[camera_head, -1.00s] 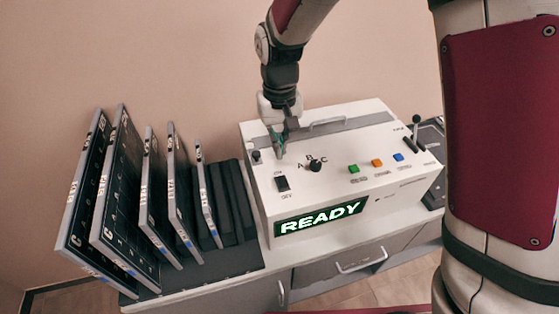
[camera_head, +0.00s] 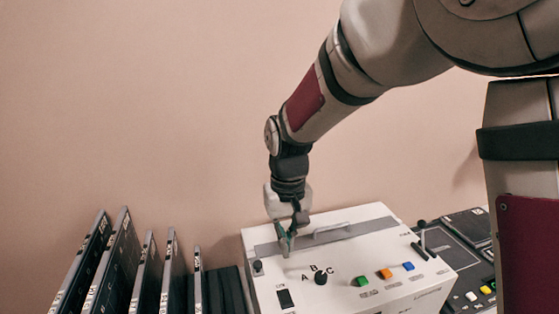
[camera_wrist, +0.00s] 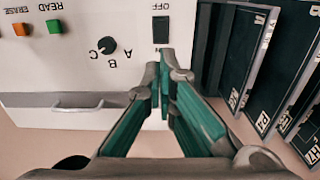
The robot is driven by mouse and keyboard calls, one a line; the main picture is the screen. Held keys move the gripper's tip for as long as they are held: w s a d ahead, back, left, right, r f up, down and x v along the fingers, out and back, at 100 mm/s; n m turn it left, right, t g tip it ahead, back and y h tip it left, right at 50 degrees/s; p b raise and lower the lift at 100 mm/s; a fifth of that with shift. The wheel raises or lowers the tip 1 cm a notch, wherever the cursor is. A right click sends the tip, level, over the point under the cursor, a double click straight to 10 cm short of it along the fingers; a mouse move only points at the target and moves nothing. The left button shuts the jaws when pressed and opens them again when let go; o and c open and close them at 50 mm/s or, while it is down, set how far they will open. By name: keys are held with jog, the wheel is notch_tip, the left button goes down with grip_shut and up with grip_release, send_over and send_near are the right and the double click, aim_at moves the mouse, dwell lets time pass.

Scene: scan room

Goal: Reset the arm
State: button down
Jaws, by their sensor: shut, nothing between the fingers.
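My gripper (camera_head: 287,243) is shut and empty. In the head view it points down over the back left part of the white console (camera_head: 380,229), beside the grey strip. In the wrist view its green fingers (camera_wrist: 166,88) come together near the console's OFF switch (camera_wrist: 161,30). The black A-B-C knob (camera_head: 320,277) stands to the right of the gripper in the head view, and it also shows in the wrist view (camera_wrist: 107,45). Whether the fingertips touch the console cannot be told.
Several dark cassettes (camera_head: 113,265) stand upright in a rack left of the console. A dark control panel (camera_head: 466,240) lies to the right. The wall behind is bare.

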jog(key=s+d+r+m+t, duration=0.1)
jog(key=s+d+r+t, duration=0.1)
jog(key=s+d+r, duration=0.65)
jog(key=s+d+r+m+t, duration=0.2)
jog(key=s+d+r, duration=0.4)
jog(key=s, duration=0.5)
jog(key=d+t, duration=0.1)
jog(key=d, duration=0.1)
jog(key=shift+s+d+t, duration=0.2)
jog(key=shift+d+t, duration=0.1)
jog(key=shift+d, duration=0.1)
jog(key=shift+r, duration=0.1)
